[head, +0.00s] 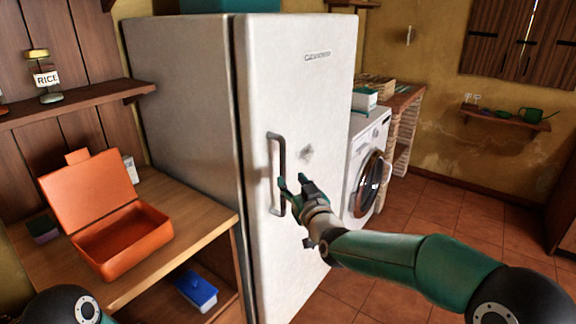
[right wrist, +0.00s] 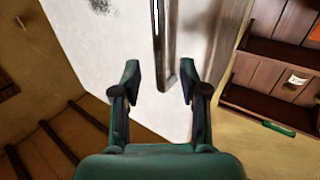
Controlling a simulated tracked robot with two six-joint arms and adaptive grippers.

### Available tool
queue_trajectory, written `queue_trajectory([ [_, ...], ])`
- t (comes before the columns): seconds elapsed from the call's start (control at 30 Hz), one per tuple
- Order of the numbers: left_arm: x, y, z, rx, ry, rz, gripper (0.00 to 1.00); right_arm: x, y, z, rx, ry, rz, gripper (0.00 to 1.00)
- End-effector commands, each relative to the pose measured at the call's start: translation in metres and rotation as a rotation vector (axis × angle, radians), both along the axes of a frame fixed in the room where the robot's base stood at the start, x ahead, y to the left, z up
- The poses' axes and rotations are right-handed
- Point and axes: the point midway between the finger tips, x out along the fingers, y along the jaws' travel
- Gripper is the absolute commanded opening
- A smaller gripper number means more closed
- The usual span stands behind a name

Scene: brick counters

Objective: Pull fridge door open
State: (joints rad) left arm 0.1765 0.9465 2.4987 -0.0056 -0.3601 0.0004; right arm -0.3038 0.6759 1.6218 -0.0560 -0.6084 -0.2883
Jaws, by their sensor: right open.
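The white fridge (head: 190,90) stands in the middle of the head view, and its door (head: 300,90) is shut or nearly so. A grey vertical handle (head: 272,165) is on the left side of the door. My right gripper (head: 289,180) is open at the lower half of the handle. In the right wrist view the open fingers (right wrist: 158,85) have the handle (right wrist: 160,45) between and just beyond them. I cannot tell whether they touch it. My left gripper is not in view.
A wooden counter (head: 205,215) with an open orange box (head: 125,240) stands left of the fridge. A blue box (head: 195,290) lies on the shelf below. A washing machine (head: 365,165) stands to the right. The tiled floor (head: 440,210) at right is clear.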

Motion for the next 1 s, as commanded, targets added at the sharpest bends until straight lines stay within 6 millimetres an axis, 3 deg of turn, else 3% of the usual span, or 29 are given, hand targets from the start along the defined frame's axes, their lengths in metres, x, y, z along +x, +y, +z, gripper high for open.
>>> queue_trajectory([
  [0.2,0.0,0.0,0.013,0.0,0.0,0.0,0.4,0.037,0.014,0.001,0.001,0.0,0.0,0.43],
  [0.43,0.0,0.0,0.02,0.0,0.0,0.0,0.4,0.062,0.023,0.0,0.001,0.001,0.0,0.43],
  [0.93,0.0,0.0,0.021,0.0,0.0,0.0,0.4,0.072,0.026,-0.001,0.001,0.001,-0.001,0.43],
  [1.0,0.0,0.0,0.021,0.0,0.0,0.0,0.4,0.072,0.026,-0.001,0.001,0.001,-0.001,0.33],
])
